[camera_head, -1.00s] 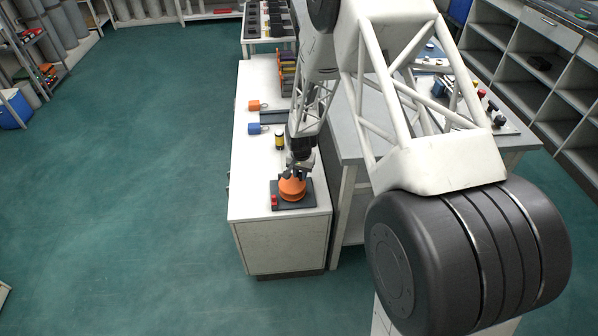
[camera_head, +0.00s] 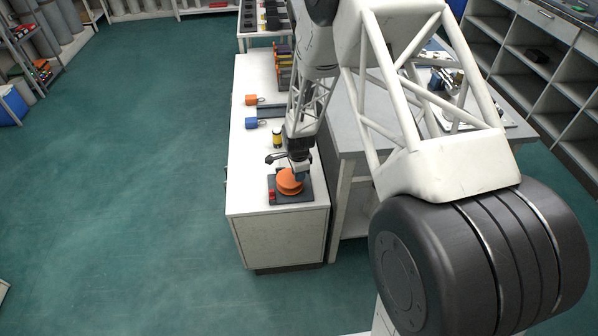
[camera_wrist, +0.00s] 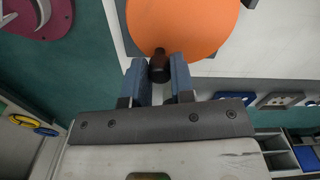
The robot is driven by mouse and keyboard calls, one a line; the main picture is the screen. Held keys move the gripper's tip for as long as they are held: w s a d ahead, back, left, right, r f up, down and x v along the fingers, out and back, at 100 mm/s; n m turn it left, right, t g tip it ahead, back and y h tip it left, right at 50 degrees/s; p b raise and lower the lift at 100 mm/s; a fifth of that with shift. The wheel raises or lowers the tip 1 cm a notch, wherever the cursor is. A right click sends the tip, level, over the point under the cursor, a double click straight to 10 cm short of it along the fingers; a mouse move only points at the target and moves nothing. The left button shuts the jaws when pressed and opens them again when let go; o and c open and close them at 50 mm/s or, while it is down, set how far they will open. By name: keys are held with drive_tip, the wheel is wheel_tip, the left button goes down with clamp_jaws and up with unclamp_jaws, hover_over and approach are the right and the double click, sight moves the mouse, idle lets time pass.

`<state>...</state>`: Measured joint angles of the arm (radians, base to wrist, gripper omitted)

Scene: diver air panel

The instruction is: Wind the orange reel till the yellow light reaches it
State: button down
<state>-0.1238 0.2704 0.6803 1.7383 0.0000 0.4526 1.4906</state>
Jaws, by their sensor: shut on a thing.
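The orange reel (camera_head: 289,183) sits on a dark base plate (camera_head: 302,198) near the front end of the white bench. It fills the top middle of the wrist view (camera_wrist: 185,25). My gripper (camera_wrist: 160,72) is shut on the reel's dark crank knob (camera_wrist: 159,66), which stands between the blue-grey fingers at the reel's edge. In the head view my gripper (camera_head: 299,172) is at the reel's upper right side. A small yellow and black cylinder (camera_head: 277,138), which looks like the yellow light, stands on the bench behind the reel, apart from it. No line between them can be made out.
A small red block (camera_head: 271,196) is at the base plate's left corner. A blue cylinder (camera_head: 251,123) and an orange cylinder (camera_head: 252,99) lie farther back on the white bench (camera_head: 250,180). A grey table (camera_head: 346,125) stands to the right. The floor at left is clear.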

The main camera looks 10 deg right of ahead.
sight(295, 183)
drive_tip(key=m, duration=0.3)
drive_tip(key=s+a+m, duration=0.1)
drive_tip(key=m, duration=0.1)
drive_tip(key=shift+a, duration=0.1)
idle(0.3)
drive_tip(key=c, duration=1)
unclamp_jaws()
drive_tip(key=shift+o, duration=0.2)
wheel_tip(295, 183, up, 8)
drive_tip(key=shift+f, duration=0.1)
